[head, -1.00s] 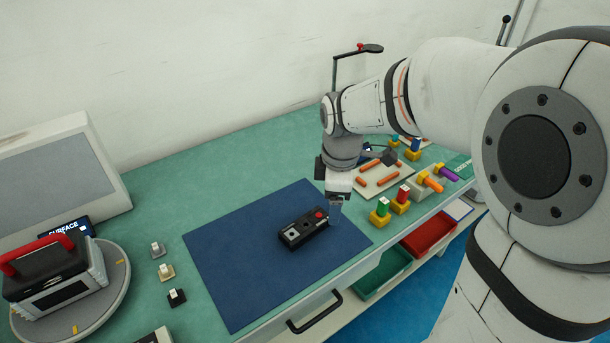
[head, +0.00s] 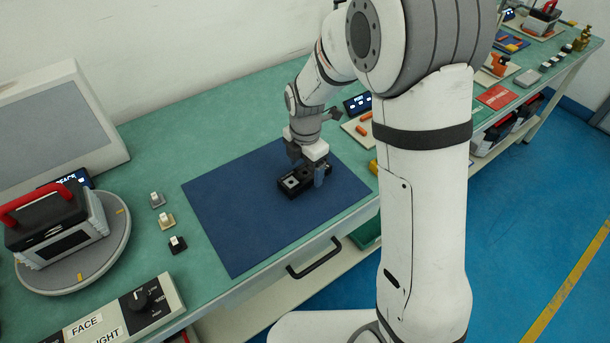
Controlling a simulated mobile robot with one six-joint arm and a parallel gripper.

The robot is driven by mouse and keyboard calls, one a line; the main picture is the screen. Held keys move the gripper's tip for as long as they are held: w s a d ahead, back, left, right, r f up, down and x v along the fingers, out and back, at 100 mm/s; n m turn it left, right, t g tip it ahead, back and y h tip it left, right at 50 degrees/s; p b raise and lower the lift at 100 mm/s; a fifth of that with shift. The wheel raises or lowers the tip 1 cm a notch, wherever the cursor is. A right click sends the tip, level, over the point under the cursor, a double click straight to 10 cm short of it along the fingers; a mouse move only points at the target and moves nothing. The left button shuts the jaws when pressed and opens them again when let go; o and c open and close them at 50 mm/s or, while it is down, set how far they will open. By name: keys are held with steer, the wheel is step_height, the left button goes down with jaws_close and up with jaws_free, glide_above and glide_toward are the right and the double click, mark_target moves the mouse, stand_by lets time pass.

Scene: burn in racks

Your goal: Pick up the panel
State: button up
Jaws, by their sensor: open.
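The panel (head: 291,184) is a small black box lying on the blue mat (head: 235,215), near the mat's right side. A light square shows on its left end. Its right part is mostly hidden behind my gripper (head: 307,171). My gripper points down over the right half of the panel with its jaws open. One grey-blue finger shows at the panel's near side. The other finger is largely hidden, and I cannot tell whether either finger touches the panel.
Three small switches (head: 166,220) stand left of the mat. Further left, a black case with a red handle (head: 55,222) sits on a round turntable (head: 122,228). A control box with a knob (head: 145,300) is at the front. My arm hides much of the bench's right side.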

steer(key=shift+f, duration=0.5)
steer(key=c, duration=1.2)
